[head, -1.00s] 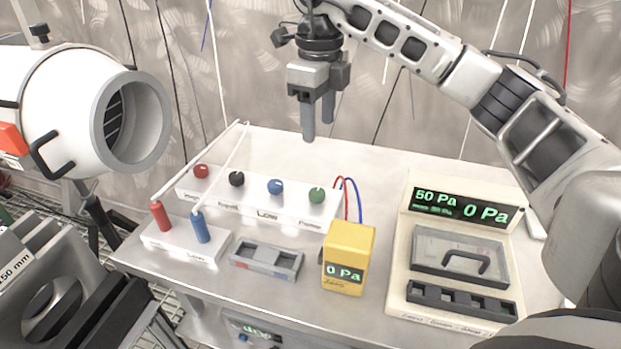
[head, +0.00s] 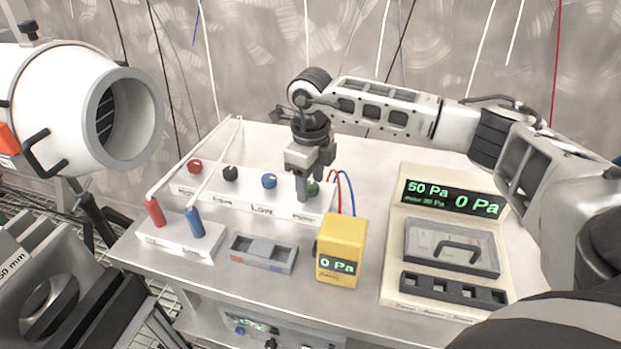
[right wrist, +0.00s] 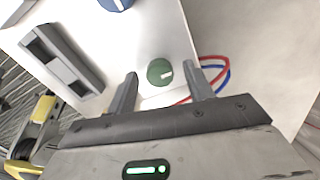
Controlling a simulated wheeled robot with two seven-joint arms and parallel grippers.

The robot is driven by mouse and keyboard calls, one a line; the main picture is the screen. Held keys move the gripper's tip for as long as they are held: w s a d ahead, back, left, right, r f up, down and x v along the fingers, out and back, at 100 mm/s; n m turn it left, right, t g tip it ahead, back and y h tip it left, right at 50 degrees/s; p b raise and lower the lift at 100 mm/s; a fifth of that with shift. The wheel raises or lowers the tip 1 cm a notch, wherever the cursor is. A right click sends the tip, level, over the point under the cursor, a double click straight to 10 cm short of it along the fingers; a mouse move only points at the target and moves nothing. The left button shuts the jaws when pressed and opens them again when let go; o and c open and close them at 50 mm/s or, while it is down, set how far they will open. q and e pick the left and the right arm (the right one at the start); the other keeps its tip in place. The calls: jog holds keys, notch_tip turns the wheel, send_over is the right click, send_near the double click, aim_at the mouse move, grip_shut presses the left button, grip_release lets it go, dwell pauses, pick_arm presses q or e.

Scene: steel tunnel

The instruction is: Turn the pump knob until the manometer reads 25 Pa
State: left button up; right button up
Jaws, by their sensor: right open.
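The green knob (head: 313,188) is the rightmost of the knobs on the white panel (head: 252,205). In the head view my right gripper (head: 309,190) partly hides it. The yellow manometer (head: 341,250) stands right of the panel and reads 0 Pa. The panel's small labels are partly hidden or hard to read. My left gripper is not in view.
Red (head: 194,166), black (head: 230,173) and blue (head: 269,181) knobs share the panel. A cream console (head: 393,250) at right reads 50 Pa and 0 Pa. Red and blue upright handles stand at front left, beside a grey tray (head: 262,253). Red and blue tubes rise behind the manometer.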

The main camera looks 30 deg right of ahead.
jog(key=c, duration=1)
jog(key=shift+o, duration=0.2)
jog(key=m, duration=0.5)
pick_arm(q)
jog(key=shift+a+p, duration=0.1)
jog(key=shift+p, duration=0.35)
pick_arm(e)
jog(key=m, duration=0.4)
jog(key=shift+m, duration=0.3)
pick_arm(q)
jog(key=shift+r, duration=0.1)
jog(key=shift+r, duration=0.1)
pick_arm(e)
jog(key=o, duration=1)
jog(key=shift+c, duration=0.2)
